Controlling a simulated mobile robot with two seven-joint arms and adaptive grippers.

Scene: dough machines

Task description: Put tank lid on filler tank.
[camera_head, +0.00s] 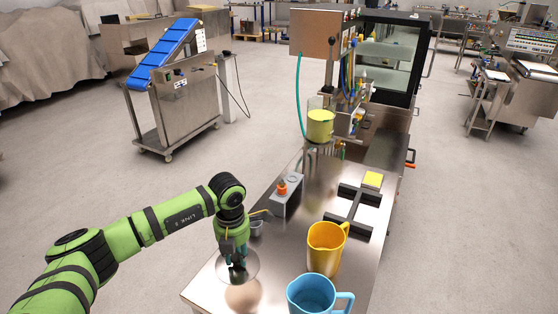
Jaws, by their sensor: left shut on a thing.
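My left gripper (238,266) points down over the near left end of the steel table. It is shut on the tank lid (251,264), a thin, pale round disc that looks partly see-through. The fingers hide the middle of the lid, and I cannot tell whether it touches the table. The filler tank (320,125) is a cylinder with yellow-green contents, mounted on the filling machine farther back, well apart from the lid. Its top looks uncovered. My right gripper is not in view.
A blue jug (311,294) and a yellow jug (324,249) stand right of my gripper. A small metal cup (256,228) and a grey box with an orange-red knob (287,196) stand behind it. A black frame (356,209) lies on the table (296,236).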

